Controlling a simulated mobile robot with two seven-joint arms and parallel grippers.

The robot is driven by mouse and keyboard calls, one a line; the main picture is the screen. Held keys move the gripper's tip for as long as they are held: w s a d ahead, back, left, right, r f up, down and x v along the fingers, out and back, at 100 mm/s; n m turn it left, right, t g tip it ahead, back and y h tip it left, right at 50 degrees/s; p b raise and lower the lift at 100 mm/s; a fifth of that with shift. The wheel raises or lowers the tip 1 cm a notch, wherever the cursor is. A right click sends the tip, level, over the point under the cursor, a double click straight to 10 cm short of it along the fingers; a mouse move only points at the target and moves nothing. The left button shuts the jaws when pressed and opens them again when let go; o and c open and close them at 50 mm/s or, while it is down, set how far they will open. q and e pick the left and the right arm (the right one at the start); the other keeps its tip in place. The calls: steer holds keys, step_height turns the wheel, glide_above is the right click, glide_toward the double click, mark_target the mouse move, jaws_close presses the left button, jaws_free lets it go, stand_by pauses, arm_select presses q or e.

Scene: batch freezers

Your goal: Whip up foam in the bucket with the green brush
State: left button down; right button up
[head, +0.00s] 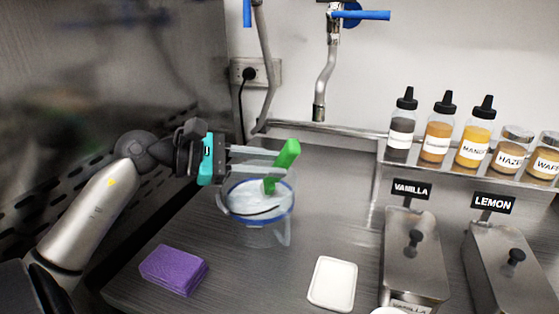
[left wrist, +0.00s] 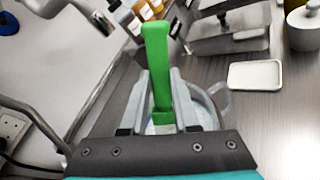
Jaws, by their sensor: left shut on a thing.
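The clear bucket (head: 266,232) with a blue rim stands on the grey metal counter, with whitish content inside. The green brush (head: 287,158) leans with its handle sticking up above the bucket and its lower end down inside the rim. My left gripper (head: 277,164) reaches over the bucket from the left and is shut on the brush. In the left wrist view the green brush (left wrist: 157,65) stands between the two grey fingers, and part of the bucket (left wrist: 207,108) shows behind them. The brush's bristles are hidden. My right gripper is not in view.
A purple sponge (head: 174,269) lies at the front left, and a white tray (head: 332,283) lies right of the bucket. A tap (head: 321,95) hangs behind. Metal dispensers (head: 415,253) and a shelf of bottles (head: 440,128) stand at the right.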

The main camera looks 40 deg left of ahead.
mark_target(284, 154)
arm_select(q)
steer(key=shift+s+a+f, duration=0.15)
steer(key=shift+f, duration=0.3)
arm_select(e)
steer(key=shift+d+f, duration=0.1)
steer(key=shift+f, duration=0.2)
arm_select(q)
steer(key=shift+r, duration=0.1)
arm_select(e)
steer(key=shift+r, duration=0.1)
